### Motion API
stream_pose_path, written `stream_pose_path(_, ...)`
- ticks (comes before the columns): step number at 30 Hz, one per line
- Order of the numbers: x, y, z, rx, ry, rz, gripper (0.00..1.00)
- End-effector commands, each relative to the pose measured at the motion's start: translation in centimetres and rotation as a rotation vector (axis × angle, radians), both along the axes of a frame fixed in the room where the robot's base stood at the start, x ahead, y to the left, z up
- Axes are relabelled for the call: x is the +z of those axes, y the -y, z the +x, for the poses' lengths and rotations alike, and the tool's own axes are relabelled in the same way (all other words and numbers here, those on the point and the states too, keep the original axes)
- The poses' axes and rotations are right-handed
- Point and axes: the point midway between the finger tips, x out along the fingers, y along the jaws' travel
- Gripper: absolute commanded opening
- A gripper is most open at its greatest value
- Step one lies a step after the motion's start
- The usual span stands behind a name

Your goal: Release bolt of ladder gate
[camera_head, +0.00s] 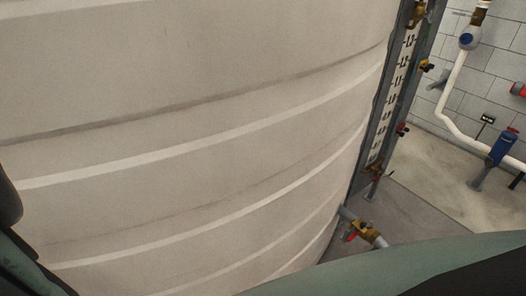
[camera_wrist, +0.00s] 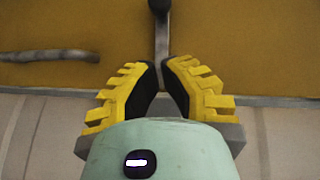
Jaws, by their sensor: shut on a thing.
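In the wrist view my gripper (camera_wrist: 161,75), with yellow ribbed fingers and black inner pads, is shut on a thin dark bar. This bar, seemingly the bolt (camera_wrist: 161,42), runs up from between the fingertips to a dark rounded end at the top edge. Its lower part is hidden between the fingers. Behind it is a flat ochre-yellow panel (camera_wrist: 230,45), which may be the ladder gate. The head view does not show the bolt, the gate or my gripper.
A dark horizontal rod (camera_wrist: 45,55) lies across the panel's left. In the head view a large ribbed beige tank (camera_head: 180,120) fills the left. A level gauge (camera_head: 397,95), a brass valve (camera_head: 360,232), white pipe (camera_head: 455,85) and blue fitting (camera_head: 503,147) stand right; some floor there is clear.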

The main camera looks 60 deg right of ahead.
Motion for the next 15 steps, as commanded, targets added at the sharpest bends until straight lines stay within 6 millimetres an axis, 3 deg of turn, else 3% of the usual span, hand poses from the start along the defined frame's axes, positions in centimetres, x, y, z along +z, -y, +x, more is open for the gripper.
stream_pose_path(15,0.4,1.3,-5.5,0.008,-0.002,0.003,0.00)
